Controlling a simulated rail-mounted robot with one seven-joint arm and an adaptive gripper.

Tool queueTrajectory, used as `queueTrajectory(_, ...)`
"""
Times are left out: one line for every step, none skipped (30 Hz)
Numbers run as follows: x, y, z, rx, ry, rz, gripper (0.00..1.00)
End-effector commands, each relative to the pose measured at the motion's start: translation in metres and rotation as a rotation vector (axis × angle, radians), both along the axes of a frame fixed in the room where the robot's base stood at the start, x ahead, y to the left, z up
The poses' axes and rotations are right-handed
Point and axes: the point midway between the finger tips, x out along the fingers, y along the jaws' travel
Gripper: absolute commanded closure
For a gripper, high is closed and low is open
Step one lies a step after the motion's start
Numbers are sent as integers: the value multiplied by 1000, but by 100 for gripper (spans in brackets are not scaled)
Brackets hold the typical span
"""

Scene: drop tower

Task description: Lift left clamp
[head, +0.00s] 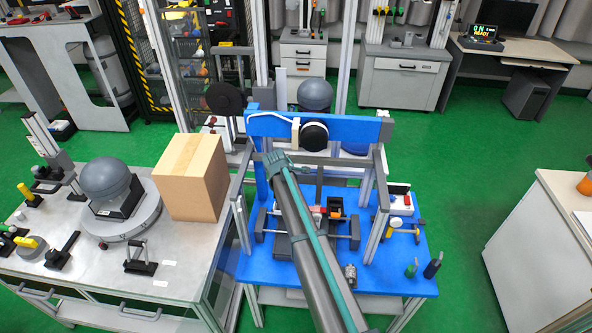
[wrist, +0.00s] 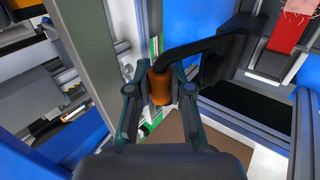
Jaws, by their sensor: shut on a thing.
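The clamp shows in the wrist view as a black bent lever (wrist: 205,46) with an orange-brown cylindrical grip (wrist: 160,90) at its end. My gripper (wrist: 160,92) has one finger on each side of this grip and is shut on it. The lever runs from the grip up and right to a dark block (wrist: 225,50). My gripper and the held clamp cannot be made out there.
Grey uprights (head: 378,215) stand close around my arm. In the wrist view, a grey post (wrist: 80,70) is just left of my fingers and a red strap (wrist: 288,32) is at upper right. A cardboard box (head: 190,178) sits on the grey table (head: 185,255) at left.

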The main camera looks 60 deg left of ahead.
Motion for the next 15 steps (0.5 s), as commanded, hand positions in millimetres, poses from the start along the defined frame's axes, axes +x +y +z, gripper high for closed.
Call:
queueTrajectory(-2, 3, 2, -3, 2, 4, 100)
queueTrajectory(-3, 4, 1, -6, 4, 4, 100)
queueTrajectory(-4, 4, 1, -7, 5, 6, 100)
queueTrajectory(-4, 4, 1, -9, 6, 7, 100)
queueTrajectory(-4, 4, 1, -9, 6, 7, 100)
queueTrajectory(-5, 4, 0, -10, 7, 7, 100)
queueTrajectory(-5, 4, 0, -10, 7, 7, 100)
queueTrajectory(-5, 4, 0, -10, 7, 7, 100)
queueTrajectory(-5, 4, 0, -10, 7, 7, 100)
queueTrajectory(-5, 4, 0, -10, 7, 7, 100)
queueTrajectory(-4, 4, 0, -10, 7, 7, 100)
queueTrajectory(-5, 3, 0, -10, 7, 7, 100)
queueTrajectory(-4, 3, 0, -10, 7, 7, 100)
queueTrajectory(-4, 3, 0, -10, 7, 7, 100)
queueTrajectory(-4, 3, 0, -10, 7, 7, 74)
